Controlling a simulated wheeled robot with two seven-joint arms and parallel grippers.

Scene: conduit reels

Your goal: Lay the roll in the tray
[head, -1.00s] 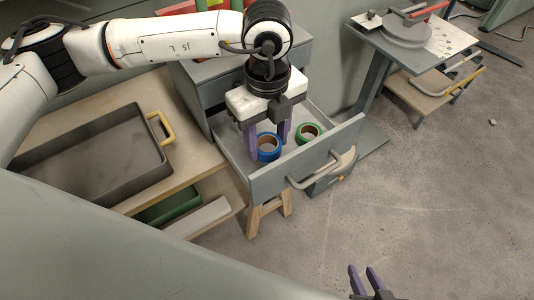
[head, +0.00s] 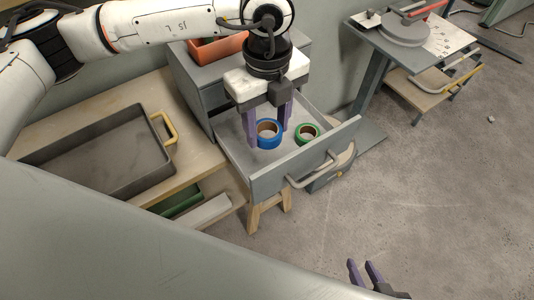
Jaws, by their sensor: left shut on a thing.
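My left gripper (head: 269,127) is shut on a blue roll (head: 268,141) of tape, one purple finger on each side of it. It holds the roll over the open grey drawer (head: 262,184), seemingly a little above the drawer floor. A green roll (head: 308,140) lies in the drawer to the right. The grey tray (head: 105,155) with a yellow handle sits on the wooden bench at the left; its visible inside is empty. My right gripper (head: 363,274) is at the bottom edge with its fingers apart and nothing visible between them.
The drawer's cabinet (head: 195,75) carries an orange bin (head: 217,48). A green container (head: 180,201) is on the shelf below the bench. A side table with a round grey machine (head: 405,30) stands at the upper right. The floor at the right is mostly clear.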

